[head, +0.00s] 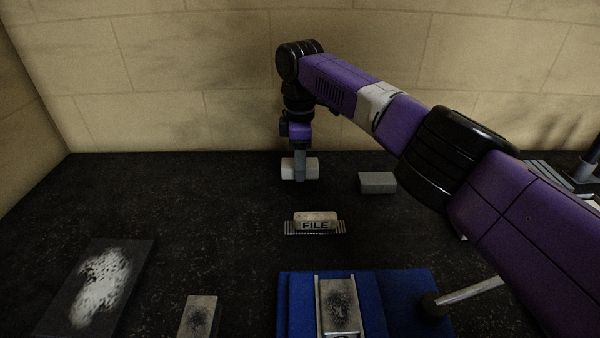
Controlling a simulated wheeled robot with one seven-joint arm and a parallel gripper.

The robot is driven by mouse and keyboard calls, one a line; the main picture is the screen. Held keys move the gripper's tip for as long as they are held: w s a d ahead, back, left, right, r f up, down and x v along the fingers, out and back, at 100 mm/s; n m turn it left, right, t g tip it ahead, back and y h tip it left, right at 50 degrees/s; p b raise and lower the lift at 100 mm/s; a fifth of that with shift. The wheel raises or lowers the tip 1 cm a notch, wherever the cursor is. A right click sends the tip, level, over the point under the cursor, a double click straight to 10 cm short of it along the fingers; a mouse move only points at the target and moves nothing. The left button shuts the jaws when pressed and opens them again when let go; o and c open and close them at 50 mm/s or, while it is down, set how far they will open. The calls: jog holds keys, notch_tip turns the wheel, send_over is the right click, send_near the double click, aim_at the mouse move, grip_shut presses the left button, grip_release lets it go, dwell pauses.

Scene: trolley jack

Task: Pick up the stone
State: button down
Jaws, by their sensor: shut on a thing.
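A pale grey-white block, which looks like the stone (311,168), is at the back of the dark worktop, near the wall. My gripper (300,176) points down over its middle and is shut on it. A grey finger covers the middle of the block, and its two ends show on either side. I cannot tell whether the block touches the worktop or is slightly above it.
A grey block (377,183) lies just right. A block marked FILE (315,222) sits on a ridged strip in front. A blue base (400,300) holds a speckled block (338,304). A speckled block (198,316) and white-smeared slab (101,286) lie front left. Back left is clear.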

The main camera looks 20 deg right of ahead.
notch_tip(320, 180, up, 17)
jog(key=p, duration=0.1)
jog(key=shift+f, duration=0.1)
